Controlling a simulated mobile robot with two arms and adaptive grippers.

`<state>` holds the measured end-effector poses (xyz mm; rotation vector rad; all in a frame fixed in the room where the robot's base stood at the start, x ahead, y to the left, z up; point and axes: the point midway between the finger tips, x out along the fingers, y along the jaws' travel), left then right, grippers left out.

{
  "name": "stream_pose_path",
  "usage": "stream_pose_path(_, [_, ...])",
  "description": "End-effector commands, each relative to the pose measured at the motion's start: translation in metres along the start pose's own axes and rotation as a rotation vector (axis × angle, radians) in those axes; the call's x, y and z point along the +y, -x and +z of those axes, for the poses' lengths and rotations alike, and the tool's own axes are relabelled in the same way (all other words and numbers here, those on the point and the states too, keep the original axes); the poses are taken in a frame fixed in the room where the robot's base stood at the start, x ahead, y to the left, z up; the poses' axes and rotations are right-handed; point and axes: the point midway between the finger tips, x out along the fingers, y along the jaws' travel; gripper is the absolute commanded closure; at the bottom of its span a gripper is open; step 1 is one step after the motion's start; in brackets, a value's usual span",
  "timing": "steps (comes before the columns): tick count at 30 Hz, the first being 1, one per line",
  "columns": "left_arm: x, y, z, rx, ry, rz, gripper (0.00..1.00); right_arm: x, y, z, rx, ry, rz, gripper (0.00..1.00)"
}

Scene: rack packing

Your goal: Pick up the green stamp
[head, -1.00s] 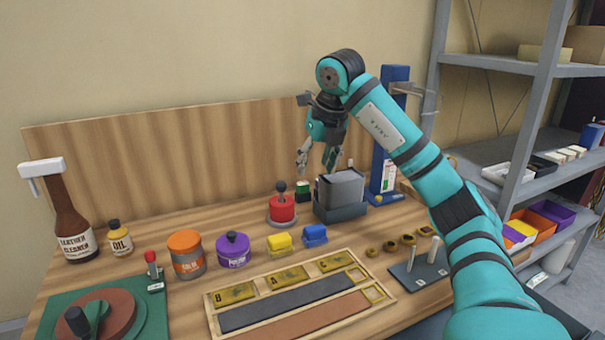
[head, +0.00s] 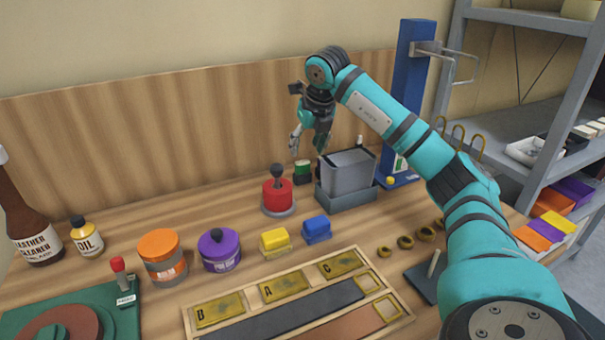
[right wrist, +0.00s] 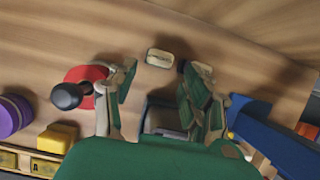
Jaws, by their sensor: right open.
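In the right wrist view a small block with a pale top (right wrist: 159,57), likely the same stamp, lies just beyond the gap between the open fingers (right wrist: 160,78). Its green hardly shows there. My left gripper is not in view.
The red piece with a black knob (head: 277,195) stands left of the stamp. The grey bin (head: 346,172) and a blue post (head: 409,95) stand to its right. Yellow (head: 275,242) and blue (head: 317,229) blocks lie in front. The wooden backboard (head: 180,140) rises close behind.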

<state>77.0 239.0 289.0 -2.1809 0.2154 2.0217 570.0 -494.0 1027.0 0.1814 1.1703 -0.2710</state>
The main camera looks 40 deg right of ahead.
Motion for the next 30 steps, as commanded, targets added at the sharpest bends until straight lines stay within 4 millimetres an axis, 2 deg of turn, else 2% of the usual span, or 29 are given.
stream_pose_path(3, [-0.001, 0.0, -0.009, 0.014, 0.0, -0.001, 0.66, 0.0, -0.016, 0.0, 0.002, -0.001, 0.0, 0.5])
stream_pose_path(7, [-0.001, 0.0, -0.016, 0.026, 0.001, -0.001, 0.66, 0.0, -0.023, 0.0, 0.0, 0.0, 0.001, 0.5])
stream_pose_path(18, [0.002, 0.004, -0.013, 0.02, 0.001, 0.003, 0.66, -0.001, -0.069, 0.0, 0.002, -0.001, 0.0, 0.5])
stream_pose_path(27, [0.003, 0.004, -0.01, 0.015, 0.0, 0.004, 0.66, -0.001, -0.075, 0.001, -0.001, 0.0, 0.0, 0.5])
stream_pose_path(30, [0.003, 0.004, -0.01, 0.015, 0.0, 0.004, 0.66, -0.001, -0.074, 0.001, -0.001, 0.0, 0.0, 0.63])
